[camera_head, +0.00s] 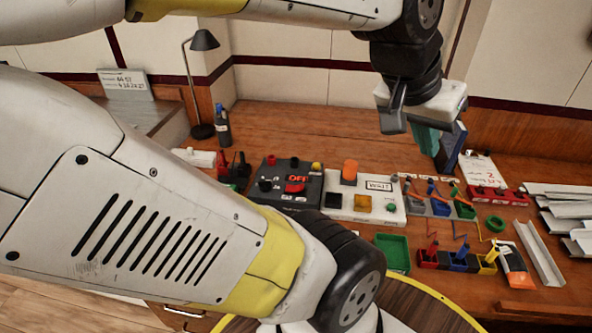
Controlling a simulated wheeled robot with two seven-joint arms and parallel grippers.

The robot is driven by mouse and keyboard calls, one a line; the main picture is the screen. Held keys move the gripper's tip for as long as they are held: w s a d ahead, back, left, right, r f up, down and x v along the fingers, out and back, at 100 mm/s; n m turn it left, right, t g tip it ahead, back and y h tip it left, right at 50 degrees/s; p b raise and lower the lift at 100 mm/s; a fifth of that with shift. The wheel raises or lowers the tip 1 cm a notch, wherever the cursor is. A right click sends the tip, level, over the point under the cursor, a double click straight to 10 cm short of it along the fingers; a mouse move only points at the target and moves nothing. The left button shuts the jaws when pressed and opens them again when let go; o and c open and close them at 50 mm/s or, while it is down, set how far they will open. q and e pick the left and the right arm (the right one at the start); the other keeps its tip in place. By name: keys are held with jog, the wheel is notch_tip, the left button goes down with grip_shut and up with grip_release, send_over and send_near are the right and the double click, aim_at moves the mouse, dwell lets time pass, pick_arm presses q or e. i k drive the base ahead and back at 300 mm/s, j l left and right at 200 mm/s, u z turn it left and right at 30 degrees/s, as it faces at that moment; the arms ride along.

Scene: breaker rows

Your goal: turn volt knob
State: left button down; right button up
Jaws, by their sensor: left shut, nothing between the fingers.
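My left gripper (427,140) hangs at the upper right of the head view, above the back of the workbench. Its teal fingertips are shut with nothing between them, and it is well apart from the panels. A black panel (286,212) with a red "OFF" display (296,184) stands mid-bench. A dark round knob (265,185) is at its left, too small to read its mark. I cannot tell whether this is the volt knob. A white panel (372,213) beside it carries an orange button, a yellow square and a green button. My right gripper is not in view.
My left arm covers the left and lower centre. A desk lamp (204,42) and a bottle (222,128) stand at the back left.

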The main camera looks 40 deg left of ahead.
aim_at(265, 185)
jog(key=u, duration=1.8)
jog(key=i+j, duration=0.1)
jog(key=j, duration=0.15)
jog(key=j+u, duration=0.05)
